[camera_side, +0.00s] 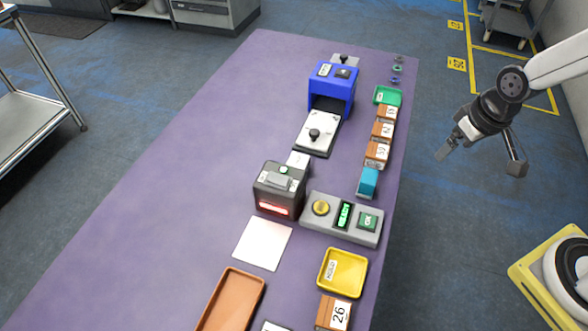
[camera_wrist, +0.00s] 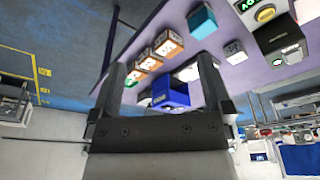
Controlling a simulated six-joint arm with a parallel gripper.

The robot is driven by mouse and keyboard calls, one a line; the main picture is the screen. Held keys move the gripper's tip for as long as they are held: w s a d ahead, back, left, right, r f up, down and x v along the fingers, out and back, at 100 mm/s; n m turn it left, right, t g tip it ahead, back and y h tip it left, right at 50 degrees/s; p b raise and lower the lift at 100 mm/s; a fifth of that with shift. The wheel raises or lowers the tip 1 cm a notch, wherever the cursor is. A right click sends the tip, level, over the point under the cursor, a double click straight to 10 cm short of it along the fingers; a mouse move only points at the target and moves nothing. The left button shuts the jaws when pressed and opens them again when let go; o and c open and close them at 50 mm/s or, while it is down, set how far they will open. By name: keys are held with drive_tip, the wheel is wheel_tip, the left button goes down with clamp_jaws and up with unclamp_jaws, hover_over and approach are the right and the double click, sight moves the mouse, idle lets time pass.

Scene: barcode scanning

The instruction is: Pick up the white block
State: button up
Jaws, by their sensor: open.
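I cannot surely tell which thing is the white block. A small white piece (camera_side: 298,159) sits just behind the dark scanner (camera_side: 279,189) in the side view; it also appears in the wrist view (camera_wrist: 235,50). Another white-topped thing (camera_side: 271,326) is cut off by the bottom edge of the side view. My gripper (camera_side: 455,143) is off to the right of the purple table, over the floor. In the wrist view my gripper (camera_wrist: 161,63) has its two fingers wide apart with nothing between them.
On the purple table (camera_side: 190,150) stand a blue machine (camera_side: 332,90), a cyan block (camera_side: 367,183), brown labelled blocks (camera_side: 377,153), a green tray (camera_side: 387,95), a button panel (camera_side: 342,219), a yellow tray (camera_side: 342,272) and an orange tray (camera_side: 231,301). The table's left side is clear.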

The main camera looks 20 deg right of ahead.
drive_tip(key=w+a+n, duration=0.2)
drive_tip(key=w+a, duration=0.2)
drive_tip(key=w, duration=0.5)
drive_tip(key=n+g, duration=0.3)
drive_tip(key=n, duration=0.4)
hover_over(298, 160)
drive_tip(key=f, duration=1.2)
drive_tip(key=shift+s+d+f, duration=0.15)
drive_tip(key=shift+d+f, duration=0.05)
drive_tip(key=shift+d, duration=0.1)
drive_tip(key=shift+a+f, duration=0.3)
drive_tip(key=shift+a, duration=0.05)
drive_tip(key=shift+d+f, duration=0.1)
drive_tip(key=shift+f, duration=3.75)
drive_tip(key=c, duration=1.2)
drive_tip(key=shift+c, duration=0.2)
